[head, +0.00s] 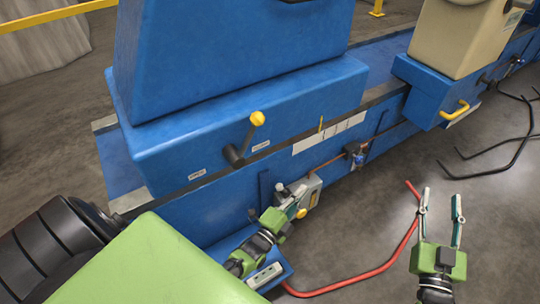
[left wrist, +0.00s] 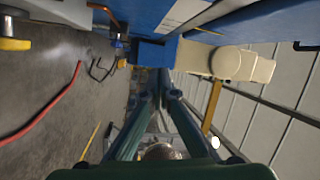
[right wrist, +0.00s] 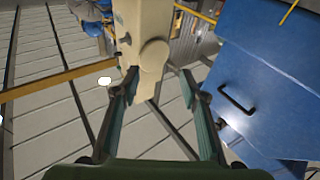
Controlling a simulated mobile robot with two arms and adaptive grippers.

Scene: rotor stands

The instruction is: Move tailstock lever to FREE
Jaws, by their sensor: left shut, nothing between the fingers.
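The tailstock lever (head: 243,138) is a short dark arm with a yellow knob on the front face of the blue tailstock base (head: 170,150). It tilts up and to the right from its pivot. A small label sits on each side of it, too small to read. My left gripper (head: 301,198) is below and right of the lever, apart from it, in front of a grey box. Its fingers also show in the left wrist view (left wrist: 160,92), closed together and empty. My right gripper (head: 440,195) is open and empty over the floor at right, also in the right wrist view (right wrist: 159,75).
The grey box (head: 313,188) on the blue bed's side has a yellow knob. A red hose (head: 408,235) lies on the floor between my grippers. Black bent rods (head: 500,170) lie at right. A beige stand (head: 455,40) with a yellow handle (head: 455,108) below is farther back.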

